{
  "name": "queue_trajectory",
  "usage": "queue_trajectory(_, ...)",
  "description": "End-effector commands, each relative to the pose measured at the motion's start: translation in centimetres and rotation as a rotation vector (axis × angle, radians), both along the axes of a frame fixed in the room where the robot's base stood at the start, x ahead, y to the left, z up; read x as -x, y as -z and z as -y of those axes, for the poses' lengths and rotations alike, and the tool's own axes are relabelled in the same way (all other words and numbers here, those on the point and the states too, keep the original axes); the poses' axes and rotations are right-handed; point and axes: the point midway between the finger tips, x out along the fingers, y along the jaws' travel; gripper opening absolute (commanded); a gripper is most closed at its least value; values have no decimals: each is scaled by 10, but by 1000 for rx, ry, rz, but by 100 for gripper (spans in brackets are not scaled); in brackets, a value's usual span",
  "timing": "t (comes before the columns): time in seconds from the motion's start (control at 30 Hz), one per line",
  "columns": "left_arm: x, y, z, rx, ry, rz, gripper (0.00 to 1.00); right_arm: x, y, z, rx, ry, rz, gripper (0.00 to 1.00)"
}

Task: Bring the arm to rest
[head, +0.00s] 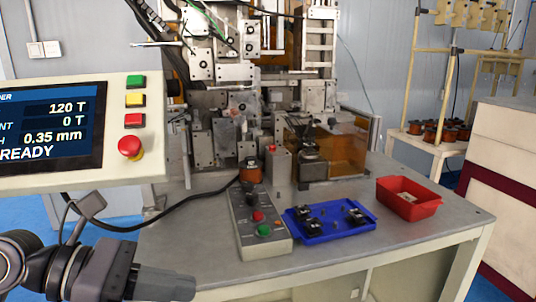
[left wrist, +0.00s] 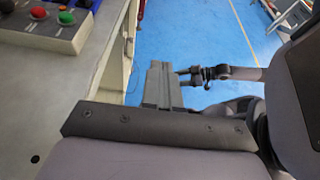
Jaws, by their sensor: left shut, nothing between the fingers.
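My left gripper (head: 188,288) is at the lower left of the head view, in front of the table's front left corner and below the display panel. Its fingers point right, are shut and hold nothing. In the left wrist view, the shut fingers (left wrist: 160,84) stand beside the table edge over the blue floor. My right gripper cannot be made out in either view.
The grey table (head: 340,246) carries the winding machine (head: 225,125), a button box (head: 258,225), a blue tray (head: 330,233) with small dark parts and a red bin (head: 408,210). The display panel (head: 90,180) reads READY. A cream cabinet (head: 505,150) stands right.

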Motion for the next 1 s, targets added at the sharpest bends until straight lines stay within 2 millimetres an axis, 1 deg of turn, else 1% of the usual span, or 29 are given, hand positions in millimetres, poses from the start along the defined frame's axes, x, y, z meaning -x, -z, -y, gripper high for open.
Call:
queue_trajectory(0.03,5,1,10,136,0,-107,0,-1,-2,0,1,0,2,56)
queue_trajectory(0.1,8,-3,20,333,-14,-258,0,-1,-2,0,1,0,2,56)
queue_trajectory(0.17,5,-6,23,503,-42,-396,0,-1,-3,0,0,-1,2,56)
queue_trajectory(0.2,2,-7,22,614,-68,-491,0,-1,-3,0,0,-1,2,56)
queue_trajectory(0.27,-6,-4,17,780,-117,-637,0,-1,-4,0,0,-1,2,56)
queue_trajectory(0.33,-17,5,7,968,-189,-812,0,-1,-4,0,0,-1,2,56)
queue_trajectory(0.37,-22,12,1,1047,-227,-886,0,-1,-5,0,0,-1,2,56)
queue_trajectory(0.43,-34,33,-14,1229,-325,-1064,0,-1,-5,0,0,-1,2,56)
queue_trajectory(0.47,-38,45,-21,1305,-373,-1141,0,-1,-6,0,0,-1,2,56)
queue_trajectory(0.5,-43,64,-31,1404,-440,-1243,0,-1,-6,0,0,-1,2,56)
queue_trajectory(0.57,-46,98,-45,1550,-554,-1397,0,-1,-7,0,0,-1,2,56)
queue_trajectory(0.6,-45,123,-54,1644,-635,-1497,0,-1,-7,0,1,-1,2,56)
queue_trajectory(0.63,-43,144,-61,1713,-700,-1573,0,-1,-7,0,1,-1,2,56)
queue_trajectory(0.67,-38,165,-66,1781,-769,-1649,0,-1,-8,0,1,-1,2,56)
queue_trajectory(0.7,-29,194,-73,1866,-865,-1745,0,-1,-8,0,1,-2,2,56)
queue_trajectory(0.77,-12,235,-81,1980,-1004,-1874,0,-1,-8,0,1,-2,2,56)
queue_trajectory(0.8,1,260,-84,2043,-1097,-1950,0,-1,-9,0,1,-2,2,56)
queue_trajectory(0.83,12,277,-85,2087,-1160,-2001,0,-1,-9,0,1,-2,2,56)
queue_trajectory(0.87,22,291,-86,-2055,1180,1981,0,-1,-9,0,1,-2,2,56)
queue_trajectory(0.9,36,309,-86,-1976,1178,1916,0,-1,-9,0,1,-2,2,56)
queue_trajectory(1.0,66,341,-85,-1827,1175,1789,0,-1,-9,0,1,-3,2,56)
